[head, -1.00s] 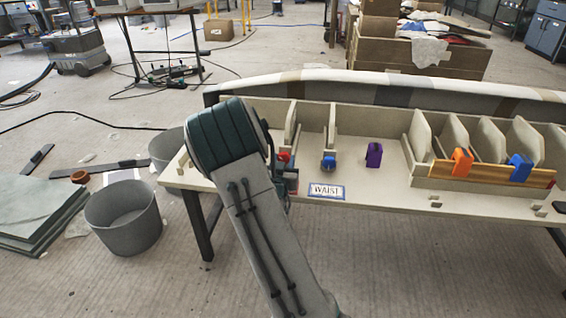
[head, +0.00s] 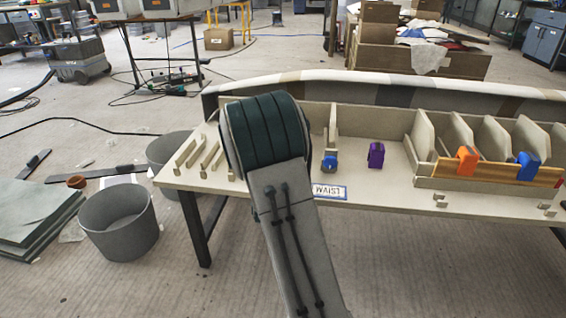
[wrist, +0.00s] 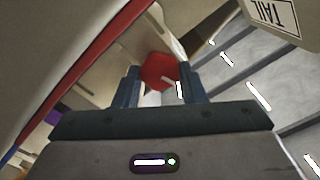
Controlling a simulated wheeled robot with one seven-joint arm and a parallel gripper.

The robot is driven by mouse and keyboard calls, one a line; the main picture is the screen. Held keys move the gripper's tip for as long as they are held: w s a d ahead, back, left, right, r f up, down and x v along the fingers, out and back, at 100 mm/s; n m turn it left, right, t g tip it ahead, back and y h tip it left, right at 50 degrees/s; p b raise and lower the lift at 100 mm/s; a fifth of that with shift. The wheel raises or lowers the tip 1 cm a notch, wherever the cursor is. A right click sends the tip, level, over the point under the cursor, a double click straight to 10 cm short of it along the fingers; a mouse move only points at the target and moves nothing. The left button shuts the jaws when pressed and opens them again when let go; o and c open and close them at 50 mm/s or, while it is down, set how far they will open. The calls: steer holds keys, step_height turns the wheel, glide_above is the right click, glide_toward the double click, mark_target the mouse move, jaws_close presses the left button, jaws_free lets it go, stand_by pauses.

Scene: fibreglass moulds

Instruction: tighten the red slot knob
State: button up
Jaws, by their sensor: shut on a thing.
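The red slot knob (wrist: 158,70) sits between my fingers in the wrist view, with a pale mark at its lower edge. My gripper (wrist: 160,80) is shut on it, one finger on each side. In the head view my arm hides both the knob and the gripper. The knob's slot and how far it is turned cannot be made out clearly.
The long mould bench (head: 400,200) carries a blue clamp (head: 329,162), a purple clamp (head: 376,154), an orange clamp (head: 467,158) and another blue clamp (head: 527,165). Upright ribs stand along it. Grey buckets (head: 118,222) stand on the floor at left.

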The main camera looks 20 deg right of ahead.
steer(key=shift+f+m, duration=0.1)
steer(key=shift+m, duration=0.2)
steer(key=o, duration=1)
steer(key=p+v, duration=0.9)
steer(key=v, duration=0.4)
steer(key=shift+s+a, duration=0.2)
steer(key=shift+s, duration=0.1)
